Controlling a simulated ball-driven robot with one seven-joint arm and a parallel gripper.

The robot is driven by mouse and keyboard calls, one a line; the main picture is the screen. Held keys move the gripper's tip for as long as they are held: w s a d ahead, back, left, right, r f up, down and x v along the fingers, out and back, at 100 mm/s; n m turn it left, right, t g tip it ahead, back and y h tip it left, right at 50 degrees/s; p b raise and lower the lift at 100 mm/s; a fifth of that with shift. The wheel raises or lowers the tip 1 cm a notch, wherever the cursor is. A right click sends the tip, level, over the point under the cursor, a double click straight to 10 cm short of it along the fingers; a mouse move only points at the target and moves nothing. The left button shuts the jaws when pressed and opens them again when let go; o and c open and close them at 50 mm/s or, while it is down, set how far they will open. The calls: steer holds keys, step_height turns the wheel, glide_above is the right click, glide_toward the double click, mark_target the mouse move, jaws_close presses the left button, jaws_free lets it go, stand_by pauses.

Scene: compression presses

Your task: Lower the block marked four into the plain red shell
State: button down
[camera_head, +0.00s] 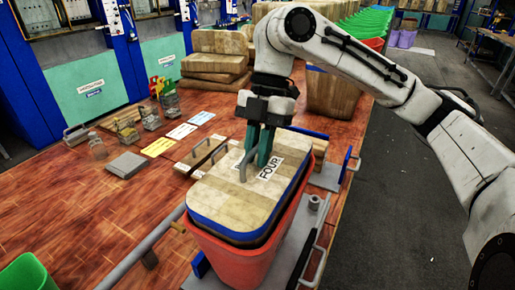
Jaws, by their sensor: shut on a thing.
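The wooden block marked FOUR (235,200) has a blue edge and a grey handle (243,170) on top. My gripper (260,158) is over the block, its teal fingers shut on the block by its handle. The plain red shell (245,262) is directly under the block. The block's top is level or nearly so and stands above the shell's rim; its lower part and the shell's inside are hidden. I cannot tell how deep the block sits.
A metal frame with rails (310,245) surrounds the shell. Wooden slabs (215,55) are stacked behind, beside another wooden block (335,95). Cards (160,147), a grey block (125,165) and small jars lie to the left. A green bin (28,275) is at lower left.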

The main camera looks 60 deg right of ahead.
steer(key=shift+f, duration=0.4)
stand_by(0.5)
steer(key=c, duration=1)
jaws_free()
steer(key=shift+f+b, duration=0.15)
steer(key=shift+b, duration=0.15)
steer(key=v, duration=1.1)
steer(key=shift+s, duration=0.15)
